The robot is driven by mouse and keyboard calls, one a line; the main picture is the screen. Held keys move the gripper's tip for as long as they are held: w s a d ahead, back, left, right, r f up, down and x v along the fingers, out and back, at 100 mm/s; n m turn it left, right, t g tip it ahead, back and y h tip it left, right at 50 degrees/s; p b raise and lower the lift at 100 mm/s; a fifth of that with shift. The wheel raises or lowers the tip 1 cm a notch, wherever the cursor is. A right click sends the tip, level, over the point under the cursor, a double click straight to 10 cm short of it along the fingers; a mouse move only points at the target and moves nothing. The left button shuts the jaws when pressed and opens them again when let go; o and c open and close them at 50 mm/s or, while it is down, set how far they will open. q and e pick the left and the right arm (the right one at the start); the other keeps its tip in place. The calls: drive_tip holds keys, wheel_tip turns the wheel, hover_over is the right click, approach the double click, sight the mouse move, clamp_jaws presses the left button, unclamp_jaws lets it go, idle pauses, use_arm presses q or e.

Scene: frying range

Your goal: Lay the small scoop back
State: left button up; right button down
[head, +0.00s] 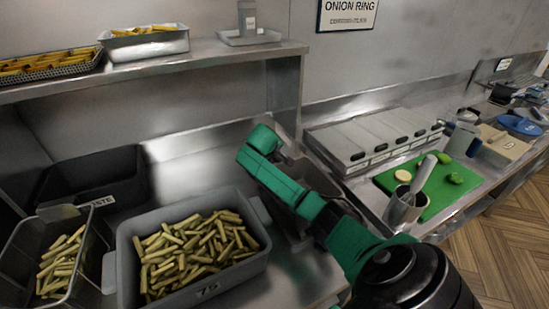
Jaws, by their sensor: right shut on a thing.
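My right arm comes in from the lower right, with its green links over the steel counter. The far end, at my right gripper (262,143), lies beyond the grey bin of fries, near the back wall. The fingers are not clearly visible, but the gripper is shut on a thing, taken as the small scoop. The scoop itself cannot be made out and is hidden by the arm. My left gripper is not in view.
A grey bin (190,285) of fries stands at front centre, with another fries container (85,280) at left. A black waste bin (115,180) is behind. A metal pot (403,212) and green board (440,195) stand at right. A shelf (215,50) runs above.

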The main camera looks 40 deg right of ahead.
drive_tip(key=shift+s+a+r, duration=0.1)
drive_tip(key=shift+r, duration=0.1)
drive_tip(key=shift+f, duration=0.15)
drive_tip(key=shift+f, duration=0.25)
drive_tip(key=c, duration=0.5)
unclamp_jaws()
drive_tip(key=shift+c, duration=0.2)
drive_tip(key=b+v, duration=0.1)
drive_tip(key=v, duration=1.3)
